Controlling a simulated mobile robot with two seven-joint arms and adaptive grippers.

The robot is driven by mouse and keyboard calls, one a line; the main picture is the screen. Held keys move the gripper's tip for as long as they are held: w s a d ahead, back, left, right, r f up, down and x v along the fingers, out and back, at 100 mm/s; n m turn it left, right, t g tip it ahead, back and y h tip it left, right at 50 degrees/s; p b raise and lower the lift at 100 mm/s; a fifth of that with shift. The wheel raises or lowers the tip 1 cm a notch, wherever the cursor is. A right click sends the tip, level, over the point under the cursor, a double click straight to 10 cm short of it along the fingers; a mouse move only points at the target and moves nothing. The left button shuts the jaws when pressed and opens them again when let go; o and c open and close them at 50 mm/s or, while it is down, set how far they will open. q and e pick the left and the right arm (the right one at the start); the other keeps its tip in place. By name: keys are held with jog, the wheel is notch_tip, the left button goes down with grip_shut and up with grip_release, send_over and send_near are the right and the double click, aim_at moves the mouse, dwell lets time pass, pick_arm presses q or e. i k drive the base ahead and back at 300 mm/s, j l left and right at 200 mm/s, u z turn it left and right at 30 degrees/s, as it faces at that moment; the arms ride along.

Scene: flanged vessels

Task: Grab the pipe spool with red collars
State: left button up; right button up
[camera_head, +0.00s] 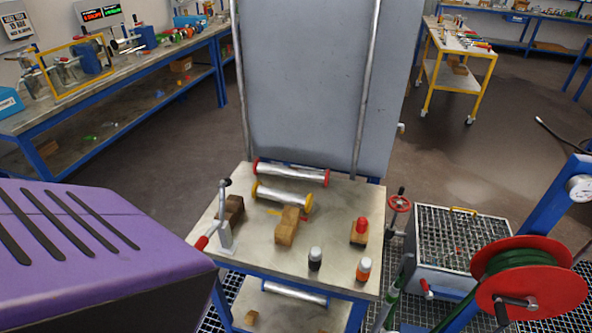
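The pipe spool with red collars (292,173) lies across the back of the worktable, a silver tube with a red collar at each end. A similar spool with yellow collars (282,198) lies just in front of it, roughly parallel. Both lie below a tall grey panel, with a narrow gap between them. Neither of my grippers is in view, and nothing is touching the spools.
The worktable (262,258) also holds wooden blocks (287,227), a red-handled lever fixture (226,236), a black bottle (314,260) and an orange bottle (363,271). The tall grey panel (305,85) rises behind. A red hose reel (530,290) stands at right.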

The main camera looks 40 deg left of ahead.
aim_at(258, 168)
jog(key=k+j+z, duration=0.1)
jog(key=j, duration=0.25)
jog(key=k+j, duration=0.15)
jog(key=j, duration=0.2)
jog(key=k+j+z, duration=0.15)
jog(key=j, duration=0.2)
jog(key=k+j, duration=0.1)
jog(key=j, duration=0.25)
jog(key=k+j, duration=0.15)
jog(key=j, duration=0.15)
jog(key=k+j, duration=0.1)
jog(key=j, duration=0.25)
